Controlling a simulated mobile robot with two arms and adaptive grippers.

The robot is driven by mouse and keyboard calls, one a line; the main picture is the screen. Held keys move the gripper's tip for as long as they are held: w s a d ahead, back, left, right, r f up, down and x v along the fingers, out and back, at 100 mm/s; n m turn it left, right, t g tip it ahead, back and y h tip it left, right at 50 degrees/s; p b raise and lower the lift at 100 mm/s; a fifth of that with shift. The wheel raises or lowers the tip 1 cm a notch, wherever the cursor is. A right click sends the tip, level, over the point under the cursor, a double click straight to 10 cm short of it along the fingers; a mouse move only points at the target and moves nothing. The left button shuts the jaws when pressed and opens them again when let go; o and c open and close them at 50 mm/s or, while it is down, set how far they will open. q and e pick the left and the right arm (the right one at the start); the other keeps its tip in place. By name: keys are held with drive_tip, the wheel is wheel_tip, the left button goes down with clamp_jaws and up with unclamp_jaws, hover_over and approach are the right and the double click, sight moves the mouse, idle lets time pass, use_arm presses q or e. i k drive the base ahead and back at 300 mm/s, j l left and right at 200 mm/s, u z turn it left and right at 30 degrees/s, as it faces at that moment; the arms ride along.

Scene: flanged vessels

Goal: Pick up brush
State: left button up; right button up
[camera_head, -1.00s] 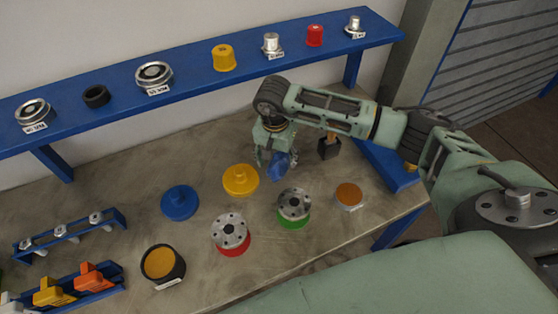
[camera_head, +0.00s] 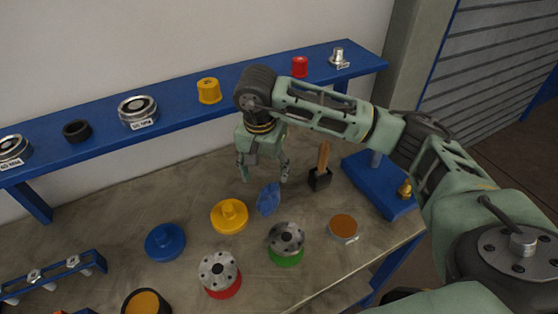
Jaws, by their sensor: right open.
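The brush (camera_head: 322,170) stands upright on the bench, with a wooden handle on top and a dark block-shaped lower part. My right gripper (camera_head: 264,174) points down over the bench to the left of the brush. It is open and empty, with its fingers apart and clear of the brush. My left gripper is not in view.
Yellow (camera_head: 229,216) and blue (camera_head: 165,242) caps and red-based (camera_head: 219,274) and green-based (camera_head: 286,243) flanges stand in front. A blue stand (camera_head: 382,187) is right of the brush. A blue shelf (camera_head: 180,112) with several parts runs behind.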

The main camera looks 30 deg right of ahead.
sight(324, 148)
drive_tip(key=z, duration=1.3)
